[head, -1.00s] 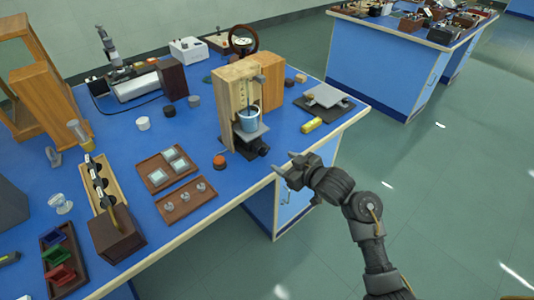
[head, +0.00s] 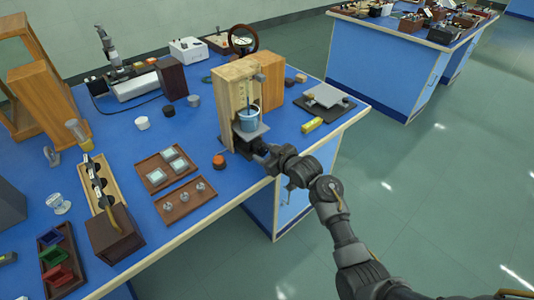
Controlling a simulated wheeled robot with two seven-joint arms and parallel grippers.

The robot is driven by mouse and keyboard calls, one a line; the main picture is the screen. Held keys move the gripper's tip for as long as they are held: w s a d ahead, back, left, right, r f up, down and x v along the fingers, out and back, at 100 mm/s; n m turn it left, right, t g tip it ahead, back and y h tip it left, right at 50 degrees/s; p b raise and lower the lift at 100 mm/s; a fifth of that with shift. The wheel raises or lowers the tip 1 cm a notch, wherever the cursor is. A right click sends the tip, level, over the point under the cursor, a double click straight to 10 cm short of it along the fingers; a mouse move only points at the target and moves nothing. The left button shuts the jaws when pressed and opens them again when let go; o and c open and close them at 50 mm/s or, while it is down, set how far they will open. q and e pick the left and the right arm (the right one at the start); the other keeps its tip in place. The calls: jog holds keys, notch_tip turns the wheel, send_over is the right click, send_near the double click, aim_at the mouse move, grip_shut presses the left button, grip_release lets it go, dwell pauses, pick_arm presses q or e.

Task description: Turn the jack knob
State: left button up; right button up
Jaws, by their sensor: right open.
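The small jack has a grey top plate (head: 251,136) and stands in the front of the wooden housing (head: 236,90) on the blue bench. A light blue cup (head: 249,119) sits on the plate. The dark lower part of the jack shows only partly, and its knob is hidden behind my right gripper (head: 265,158). That gripper is open, coming in from the right over the bench's front edge, with its fingertips close at the jack's front right. I cannot tell whether they touch or surround the knob. My left gripper is not in view.
An orange-topped dark knob-like piece (head: 219,161) stands left of the jack. A yellow block (head: 312,125) and a dark flat device (head: 325,98) lie to the right. Brown trays (head: 187,203) lie front left. The floor beyond the bench edge is clear.

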jog(key=c, duration=1)
jog(key=shift+d+r+m+p, duration=0.1)
jog(key=shift+r+m+p, duration=0.15)
jog(key=shift+p, duration=0.5)
jog(key=m+g+y+p, duration=0.1)
jog(key=p, duration=0.1)
jog(key=shift+p, duration=0.35)
jog(key=shift+w+d+f+m+y+p, duration=0.1)
jog(key=shift+m+y+p, duration=0.4)
jog(key=shift+m+p, duration=0.35)
jog(key=shift+f+m+g+y+p, duration=0.1)
jog(key=shift+m+g+y+p, duration=0.3)
jog(key=shift+m, duration=0.3)
jog(key=o, duration=1)
